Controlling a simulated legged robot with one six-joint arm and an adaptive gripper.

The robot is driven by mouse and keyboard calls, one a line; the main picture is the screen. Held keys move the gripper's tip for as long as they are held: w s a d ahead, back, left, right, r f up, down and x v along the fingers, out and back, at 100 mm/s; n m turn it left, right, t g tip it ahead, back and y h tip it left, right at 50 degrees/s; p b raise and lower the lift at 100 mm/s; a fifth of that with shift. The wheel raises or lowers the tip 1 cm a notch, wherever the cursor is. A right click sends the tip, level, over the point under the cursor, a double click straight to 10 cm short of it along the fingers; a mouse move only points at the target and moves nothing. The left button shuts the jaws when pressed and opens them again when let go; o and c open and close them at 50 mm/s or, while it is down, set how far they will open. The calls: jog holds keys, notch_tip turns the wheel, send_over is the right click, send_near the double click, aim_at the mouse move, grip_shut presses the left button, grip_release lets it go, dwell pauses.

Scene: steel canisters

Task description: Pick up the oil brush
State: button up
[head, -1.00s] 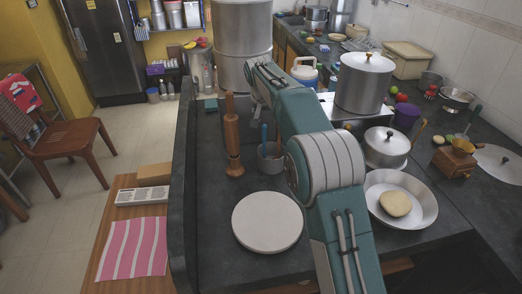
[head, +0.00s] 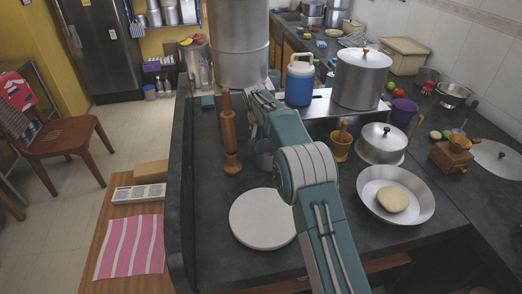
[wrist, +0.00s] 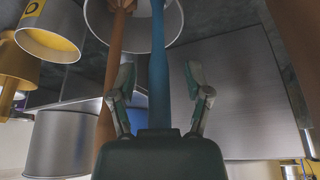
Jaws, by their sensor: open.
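The oil brush shows in the wrist view as a long blue handle (wrist: 158,55) running out of a round metal cup (wrist: 176,22). My gripper (wrist: 158,68) is open, with one finger on each side of the blue handle and visible gaps between. I cannot tell the depth between the fingertips and the handle. A brown wooden handle (wrist: 108,80) also runs from the cup opening, passing close to the left finger. In the head view the cup (head: 263,160) is mostly behind my arm. The brush's lower end is hidden.
A round white board (head: 262,219) lies in front. A brass mortar (head: 340,146), a lidded pot (head: 381,144) and a blue jug (head: 299,82) stand to the right. A tall steel canister (head: 239,50) stands behind.

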jog(key=shift+w+f, duration=0.1)
jog(key=shift+f, duration=0.1)
grip_shut()
